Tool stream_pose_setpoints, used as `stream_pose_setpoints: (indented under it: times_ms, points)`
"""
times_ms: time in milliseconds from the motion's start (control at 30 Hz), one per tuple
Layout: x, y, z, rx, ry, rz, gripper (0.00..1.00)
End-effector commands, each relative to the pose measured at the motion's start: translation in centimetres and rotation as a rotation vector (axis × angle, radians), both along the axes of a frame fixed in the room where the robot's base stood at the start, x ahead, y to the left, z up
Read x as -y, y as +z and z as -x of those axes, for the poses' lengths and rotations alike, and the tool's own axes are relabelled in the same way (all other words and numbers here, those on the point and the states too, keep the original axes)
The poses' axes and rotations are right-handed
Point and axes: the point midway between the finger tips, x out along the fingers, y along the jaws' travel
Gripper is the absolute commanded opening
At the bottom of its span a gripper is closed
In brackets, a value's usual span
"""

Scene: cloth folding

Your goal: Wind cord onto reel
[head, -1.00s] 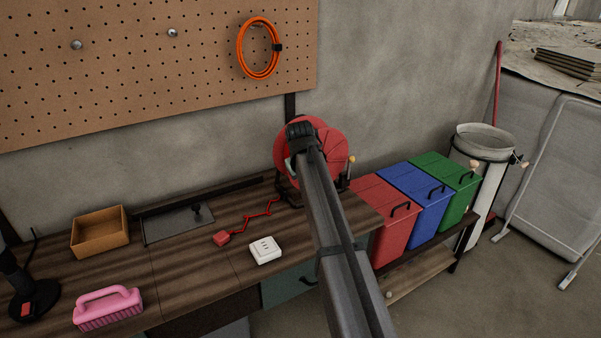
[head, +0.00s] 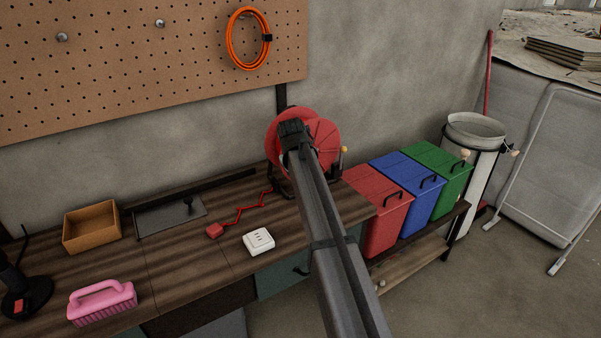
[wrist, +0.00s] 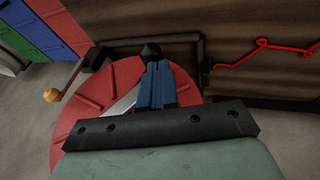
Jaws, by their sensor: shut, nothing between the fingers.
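A red reel (head: 322,131) stands at the back right of the workbench, partly hidden by my arm. Its crank has a yellow knob (head: 344,149), which also shows at the left in the wrist view (wrist: 51,95). The red cord (head: 252,209) lies in a zigzag on the bench, from near the reel to a red plug (head: 214,231). In the wrist view part of the cord (wrist: 265,47) lies at the upper right. My gripper (wrist: 157,65) is shut and empty, over the red reel disc; whether it touches the disc is unclear. In the head view its fingers are hidden.
A white socket box (head: 258,241), a pink brush (head: 102,303) and a wooden tray (head: 91,228) sit on the bench. Red (head: 378,205), blue (head: 408,180) and green (head: 437,166) bins stand to the right. An orange cable coil (head: 248,38) hangs on the pegboard.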

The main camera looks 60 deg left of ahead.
Motion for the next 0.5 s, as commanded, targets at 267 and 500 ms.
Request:
stream_pose_setpoints:
  times_ms: [267,500]
  points:
    - [0.1,-0.5,-0.1,0.063,0.001,0.000,0.00]
    - [0.1,-1.7,-0.6,0.215,0.002,0.001,0.00]
